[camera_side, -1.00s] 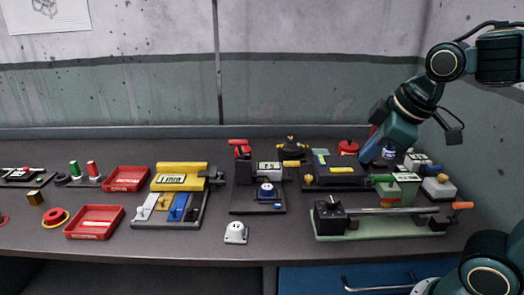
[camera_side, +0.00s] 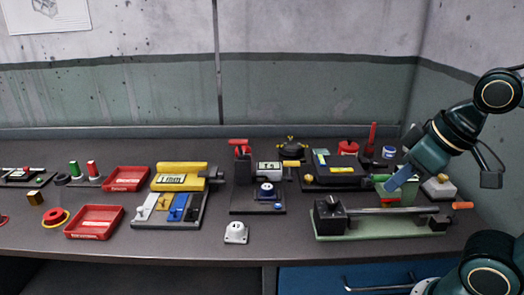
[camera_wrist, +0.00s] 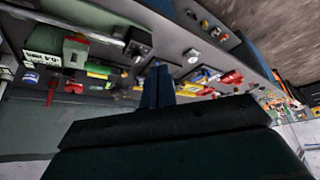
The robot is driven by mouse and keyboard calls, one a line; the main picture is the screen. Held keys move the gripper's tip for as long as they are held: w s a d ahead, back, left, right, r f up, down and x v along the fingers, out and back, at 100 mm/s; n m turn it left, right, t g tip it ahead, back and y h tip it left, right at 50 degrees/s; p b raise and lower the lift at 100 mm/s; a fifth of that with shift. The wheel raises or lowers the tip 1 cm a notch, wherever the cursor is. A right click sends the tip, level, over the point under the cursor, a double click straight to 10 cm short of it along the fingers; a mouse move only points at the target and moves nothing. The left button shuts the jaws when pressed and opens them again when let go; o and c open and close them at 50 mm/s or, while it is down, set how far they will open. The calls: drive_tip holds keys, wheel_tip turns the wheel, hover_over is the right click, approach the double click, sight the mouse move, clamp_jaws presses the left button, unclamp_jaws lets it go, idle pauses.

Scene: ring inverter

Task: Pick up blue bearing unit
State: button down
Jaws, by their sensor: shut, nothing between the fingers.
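A round blue-and-white unit (camera_side: 266,190) sits on a dark fixture (camera_side: 243,207) near the middle of the bench. I cannot tell for sure which one is the bearing unit. My gripper (camera_side: 388,188) has blue fingers, shut and empty. It is tilted down to the left over the right end of the bench, by a green block and above the green-based fixture. In the wrist view the shut fingers (camera_wrist: 160,85) point toward the bench.
The green-based fixture (camera_side: 380,230) with a long bar lies at the front right. Bare bench shows along the front edge.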

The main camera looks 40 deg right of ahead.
drive_tip(key=c, duration=2.1)
unclamp_jaws()
drive_tip(key=o, duration=1.4)
drive_tip(key=w+d+r+m+g+y, duration=0.1)
drive_tip(key=w+r+m+g, duration=0.15)
drive_tip(key=w, duration=0.85)
drive_tip(key=w+r+m+g, duration=0.1)
drive_tip(key=w+r+m, duration=0.25)
drive_tip(key=w, duration=0.75)
drive_tip(key=w+d+f+m+g, duration=0.1)
drive_tip(key=w+d+f, duration=0.1)
drive_tip(key=w+f, duration=0.3)
drive_tip(key=w+d+f+m+g, duration=0.1)
drive_tip(key=w+d+f+m, duration=0.1)
drive_tip(key=w+f, duration=0.2)
drive_tip(key=w+d+f+m+g, duration=0.1)
drive_tip(key=w+d+f+m, duration=0.1)
drive_tip(key=w+f, duration=0.3)
drive_tip(key=shift+w+d+f, duration=0.15)
drive_tip(key=shift+w+d, duration=0.15)
drive_tip(key=shift+w, duration=0.4)
drive_tip(key=shift+w+d+f, duration=0.15)
drive_tip(key=shift+w+d, duration=0.1)
drive_tip(key=shift+w, duration=0.4)
